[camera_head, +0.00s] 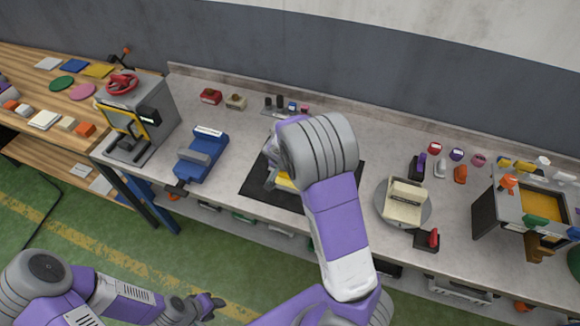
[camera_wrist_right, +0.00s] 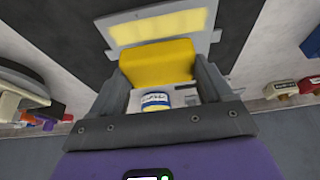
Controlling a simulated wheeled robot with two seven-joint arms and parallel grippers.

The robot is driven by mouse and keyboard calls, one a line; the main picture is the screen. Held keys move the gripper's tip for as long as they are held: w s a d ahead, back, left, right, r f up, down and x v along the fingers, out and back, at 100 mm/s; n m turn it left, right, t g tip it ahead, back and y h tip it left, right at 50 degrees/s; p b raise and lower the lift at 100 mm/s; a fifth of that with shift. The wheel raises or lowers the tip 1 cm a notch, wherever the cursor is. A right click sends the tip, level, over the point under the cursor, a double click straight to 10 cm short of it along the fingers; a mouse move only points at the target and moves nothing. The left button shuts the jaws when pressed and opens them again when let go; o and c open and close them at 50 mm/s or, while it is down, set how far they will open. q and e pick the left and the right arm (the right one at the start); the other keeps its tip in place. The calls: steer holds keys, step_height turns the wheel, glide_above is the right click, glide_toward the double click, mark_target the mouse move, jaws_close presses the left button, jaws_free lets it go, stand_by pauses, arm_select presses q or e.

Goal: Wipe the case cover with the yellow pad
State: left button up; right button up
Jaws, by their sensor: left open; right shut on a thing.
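The yellow pad (camera_wrist_right: 158,62) is gripped between the fingers of my right gripper (camera_wrist_right: 158,80) in the right wrist view. Just beyond it is a grey frame with a pale yellow panel (camera_wrist_right: 160,28), which looks like the case cover; whether the pad touches it I cannot tell. In the head view my right forearm hides most of the case and the right gripper. A grey edge and a bit of yellow (camera_head: 285,184) show beside the forearm, over a black mat (camera_head: 258,188). My left gripper (camera_head: 212,303) is open and empty, low in front of the bench.
A blue vise-like device (camera_head: 203,155) and a grey press with a red wheel (camera_head: 140,105) stand left. A round turntable (camera_head: 386,212) with a cream block stands right of the mat. A white and blue container (camera_wrist_right: 155,101) shows between the right fingers in the wrist view.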

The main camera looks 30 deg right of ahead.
steer(key=b, duration=0.4)
glide_above(291, 185)
steer(key=s, duration=0.1)
steer(key=f, duration=0.4)
steer(key=a+f, duration=0.1)
steer(key=f, duration=0.1)
steer(key=shift+f+b, duration=0.4)
steer(key=shift+b, duration=0.3)
steer(key=shift+f+b, duration=0.55)
steer(key=shift+w+a+r, duration=0.15)
steer(key=shift+w+a, duration=0.85)
steer(key=shift+w, duration=0.15)
steer(key=shift+w, duration=0.1)
steer(key=shift+w+a+b, duration=0.5)
steer(key=shift+w+a, duration=0.55)
steer(key=shift+w, duration=0.05)
steer(key=shift+s+d, duration=0.1)
